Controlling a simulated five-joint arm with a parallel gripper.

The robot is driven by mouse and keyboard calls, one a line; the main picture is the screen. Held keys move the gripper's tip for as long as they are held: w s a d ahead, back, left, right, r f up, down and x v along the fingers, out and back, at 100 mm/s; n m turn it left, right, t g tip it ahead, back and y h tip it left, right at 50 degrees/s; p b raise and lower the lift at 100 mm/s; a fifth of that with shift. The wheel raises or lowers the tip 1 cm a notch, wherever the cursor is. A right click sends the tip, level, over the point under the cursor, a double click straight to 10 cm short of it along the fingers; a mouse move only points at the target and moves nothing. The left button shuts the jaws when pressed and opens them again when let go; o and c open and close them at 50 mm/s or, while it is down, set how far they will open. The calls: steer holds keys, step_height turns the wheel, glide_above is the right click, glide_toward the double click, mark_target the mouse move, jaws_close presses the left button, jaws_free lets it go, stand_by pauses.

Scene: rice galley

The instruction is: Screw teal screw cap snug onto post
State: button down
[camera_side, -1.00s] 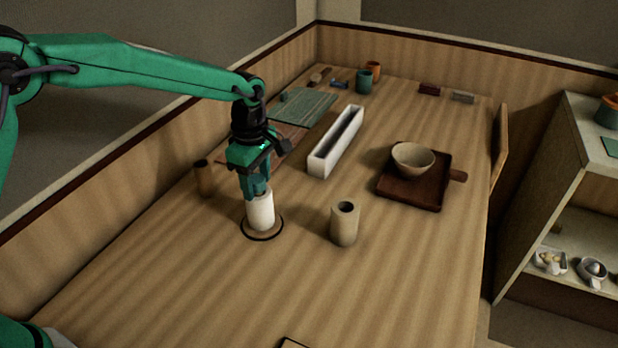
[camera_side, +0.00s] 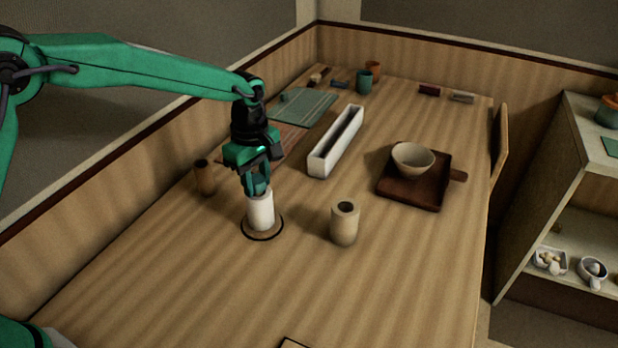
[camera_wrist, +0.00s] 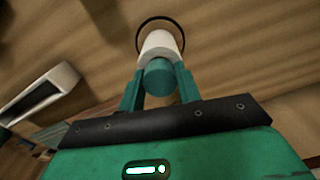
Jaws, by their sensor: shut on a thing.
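The white post (camera_side: 261,212) stands upright on a round, dark-rimmed base (camera_side: 262,234) on the table. The post also shows in the wrist view (camera_wrist: 159,42), beyond the fingers. The teal screw cap (camera_wrist: 159,77) is between my two fingers at the post's near end. My gripper (camera_side: 258,188) points down over the post and is shut on the cap. In the side view the fingers hide most of the cap. The cap looks in line with the post, but I cannot tell how far down it sits.
A tan hollow cylinder (camera_side: 344,224) stands right of the post, and a brown cup (camera_side: 203,178) stands to its left. A long white trough (camera_side: 322,164) lies behind. A bowl (camera_side: 412,160) sits on a dark board (camera_side: 402,194). The front of the table is mostly clear.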

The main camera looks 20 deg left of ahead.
steer(key=m, duration=0.4)
steer(key=shift+m, duration=1.6)
steer(key=shift+f+m, duration=0.1)
steer(key=shift+m, duration=0.6)
steer(key=m, duration=0.4)
steer(key=shift+f+m, duration=0.1)
steer(key=shift+m, duration=2.2)
steer(key=shift+s, duration=0.1)
